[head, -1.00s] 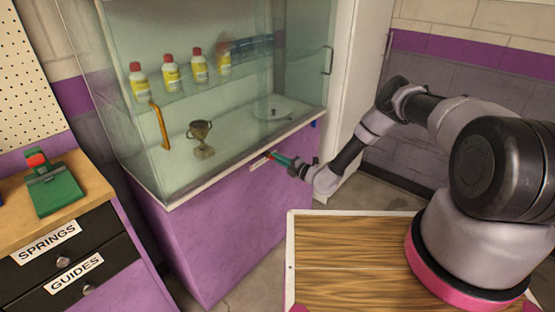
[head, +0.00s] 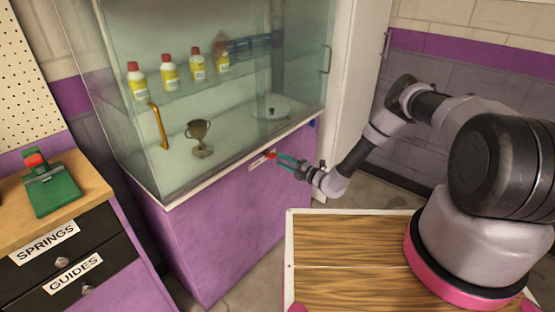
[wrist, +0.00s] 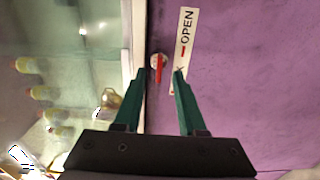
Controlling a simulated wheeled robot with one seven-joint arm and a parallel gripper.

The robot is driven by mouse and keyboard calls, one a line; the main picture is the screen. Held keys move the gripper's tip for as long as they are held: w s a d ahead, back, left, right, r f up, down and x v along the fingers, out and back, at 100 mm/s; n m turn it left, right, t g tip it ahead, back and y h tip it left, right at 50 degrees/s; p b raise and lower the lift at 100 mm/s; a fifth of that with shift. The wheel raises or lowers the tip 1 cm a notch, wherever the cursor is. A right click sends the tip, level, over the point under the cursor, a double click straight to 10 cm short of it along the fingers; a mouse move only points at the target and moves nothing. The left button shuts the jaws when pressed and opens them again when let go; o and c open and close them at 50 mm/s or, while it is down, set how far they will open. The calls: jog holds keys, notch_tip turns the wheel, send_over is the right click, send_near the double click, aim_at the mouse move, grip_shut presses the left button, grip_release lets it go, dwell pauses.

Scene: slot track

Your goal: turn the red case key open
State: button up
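The red case key (wrist: 159,68) sits in a round silver lock on the purple front of the glass case, just below its pale rim. In the wrist view its red grip points toward my gripper's base, roughly parallel to the rim. It also shows as a small red spot in the head view (head: 271,155). A white OPEN label (wrist: 184,50) with a red mark is beside the lock. My gripper (wrist: 159,73) is open, its green fingers on either side of the key in the wrist view, with visible gaps. In the head view the fingertips (head: 279,160) are just short of the key.
The glass case (head: 200,110) holds several red-capped bottles and a trophy cup (head: 199,138). An orange handle (head: 158,126) is on its front glass. A drawer bench (head: 75,225) stands at left. My arm reaches in from the right over free floor.

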jog(key=v, duration=0.7)
jog(key=s+d+r+n+g, duration=0.15)
jog(key=r+n+g, duration=0.25)
jog(key=r+n, duration=0.55)
jog(key=s+r+n+g, duration=0.2)
jog(key=r+n+g, duration=0.3)
jog(key=r, duration=0.8)
jog(key=s+r+n+g, duration=0.2)
jog(key=r+n+g, duration=0.1)
jog(key=r+n, duration=0.7)
jog(key=s+d+r+n+t+h, duration=0.4)
jog(key=s+d+r+n+h, duration=0.2)
jog(key=s+d+r, duration=0.3)
jog(key=s+d+r+n+t+h, duration=0.4)
jog(key=s+d+r+n, duration=0.5)
jog(key=s+r, duration=0.6)
jog(key=shift+s+d+r+h, duration=0.15)
jog(key=shift+d+r+h, duration=0.25)
jog(key=shift+h, duration=0.7)
jog(key=shift+a, duration=0.1)
